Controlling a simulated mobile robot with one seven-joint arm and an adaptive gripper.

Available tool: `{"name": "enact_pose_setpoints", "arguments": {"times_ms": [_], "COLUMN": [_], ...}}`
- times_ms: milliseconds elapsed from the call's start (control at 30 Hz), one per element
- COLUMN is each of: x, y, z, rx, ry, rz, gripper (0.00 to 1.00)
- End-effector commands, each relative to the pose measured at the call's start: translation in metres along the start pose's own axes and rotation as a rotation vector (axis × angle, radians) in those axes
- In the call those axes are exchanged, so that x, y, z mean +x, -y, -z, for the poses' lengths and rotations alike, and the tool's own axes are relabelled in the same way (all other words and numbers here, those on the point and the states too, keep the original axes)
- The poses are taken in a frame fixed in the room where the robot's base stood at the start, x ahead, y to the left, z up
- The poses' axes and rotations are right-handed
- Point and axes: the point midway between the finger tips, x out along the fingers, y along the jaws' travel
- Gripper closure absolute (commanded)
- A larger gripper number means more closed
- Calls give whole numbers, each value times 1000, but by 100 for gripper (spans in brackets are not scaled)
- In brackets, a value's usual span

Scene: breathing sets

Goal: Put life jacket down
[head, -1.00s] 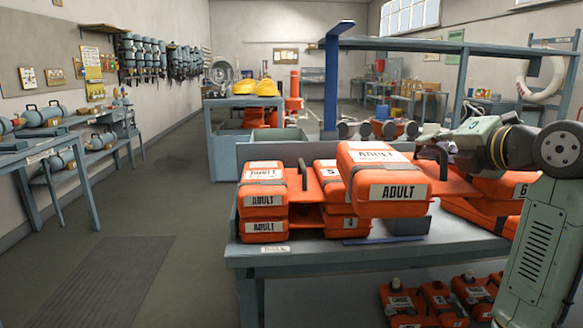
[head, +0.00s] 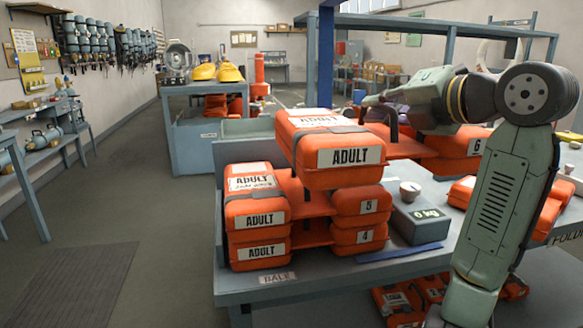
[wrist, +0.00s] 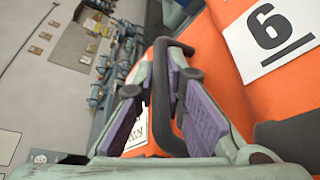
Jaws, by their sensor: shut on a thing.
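The held life jacket is a folded orange pack with an ADULT block (head: 325,150) on the left and a 6 block (head: 465,146) on the right. An orange panel and a black handle (wrist: 176,115) lie between them. My gripper (head: 385,100) is shut on that handle; its purple-padded fingers (wrist: 155,82) show on either side of it in the wrist view. The ADULT block hangs above a stack of two more orange life jackets on the table, the upper marked 5 (head: 360,203) and the lower marked 4 (head: 357,240). Part of the stack top is hidden behind the held jacket.
The grey table (head: 300,290) carries a scale (head: 420,222) reading 0 kg, right of the stack. A blue strip (head: 398,252) lies along the front. More orange packs lie at right (head: 545,222) and below the table. A blue post (head: 326,60) rises behind.

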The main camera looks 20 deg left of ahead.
Motion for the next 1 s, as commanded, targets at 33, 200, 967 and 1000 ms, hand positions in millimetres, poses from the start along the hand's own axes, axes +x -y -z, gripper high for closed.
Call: {"name": "enact_pose_setpoints", "arguments": {"times_ms": [33,200,967,1000], "x": [3,31,146,147], "y": [-3,-15,-49,-43], "z": [1,11,50,54], "rx": [-2,-3,2,2], "ry": [0,-6,-2,-2], "rz": [-3,-4,-2,-2], "gripper": [100,100,100,100]}}
